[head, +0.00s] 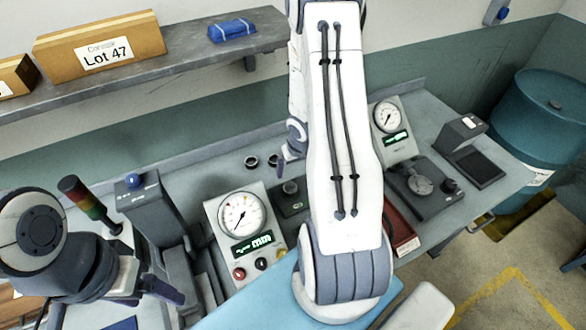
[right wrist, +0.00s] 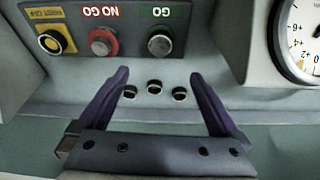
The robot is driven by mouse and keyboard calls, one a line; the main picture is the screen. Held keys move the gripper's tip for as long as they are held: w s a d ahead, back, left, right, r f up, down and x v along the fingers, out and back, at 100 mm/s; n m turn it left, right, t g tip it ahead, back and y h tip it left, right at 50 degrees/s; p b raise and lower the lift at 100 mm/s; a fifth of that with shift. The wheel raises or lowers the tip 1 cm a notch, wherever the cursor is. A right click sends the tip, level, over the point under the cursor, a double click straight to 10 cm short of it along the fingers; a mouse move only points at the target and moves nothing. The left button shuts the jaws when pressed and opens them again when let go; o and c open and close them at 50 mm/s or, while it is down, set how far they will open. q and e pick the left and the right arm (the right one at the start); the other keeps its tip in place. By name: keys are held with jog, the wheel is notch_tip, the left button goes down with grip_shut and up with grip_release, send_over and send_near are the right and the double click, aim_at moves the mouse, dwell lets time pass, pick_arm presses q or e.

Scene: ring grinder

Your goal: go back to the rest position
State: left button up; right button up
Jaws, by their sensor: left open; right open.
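My right gripper (right wrist: 158,78) is open and empty in the right wrist view, its two purple fingers apart. Three small dark rings (right wrist: 154,88) stand on the grey bench at and between its fingertips, apart from each other; whether a finger touches one I cannot tell. In the head view two of these rings (head: 262,161) show left of my right arm, and my right gripper (head: 285,158) is partly hidden behind that arm. My left gripper (head: 160,289) is low at the left in the head view, partly hidden, with no held object visible.
A dial gauge box (head: 241,216) stands mid-bench, a second gauge (head: 388,116) behind right. A signal tower (head: 88,204) and a dark machine (head: 146,205) are near my left arm. A button panel (right wrist: 104,40) is close to my right fingers. A shelf (head: 180,55) runs behind.

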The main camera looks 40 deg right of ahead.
jog(key=shift+r, duration=0.1)
dwell(0.5)
jog(key=s+a+r+n+y, duration=0.1)
jog(key=s+a+r+n, duration=0.1)
jog(key=a+r, duration=0.65)
jog(key=s+a+r+n, duration=0.1)
jog(key=s+a+r, duration=0.1)
jog(key=a+r, duration=0.65)
jog(key=s+a+f+n+g+b, duration=0.1)
jog(key=s+a+f+n+b, duration=0.3)
jog(key=s+a+b, duration=0.3)
jog(key=s+a+f+n+g+y+b, duration=0.1)
jog(key=s+a+f+n+g+b, duration=0.1)
jog(key=s+a+f+b, duration=0.4)
jog(key=s+a+n, duration=0.1)
jog(key=a, duration=0.2)
jog(key=shift+s+n+b, duration=0.15)
jog(key=shift+n+b, duration=0.25)
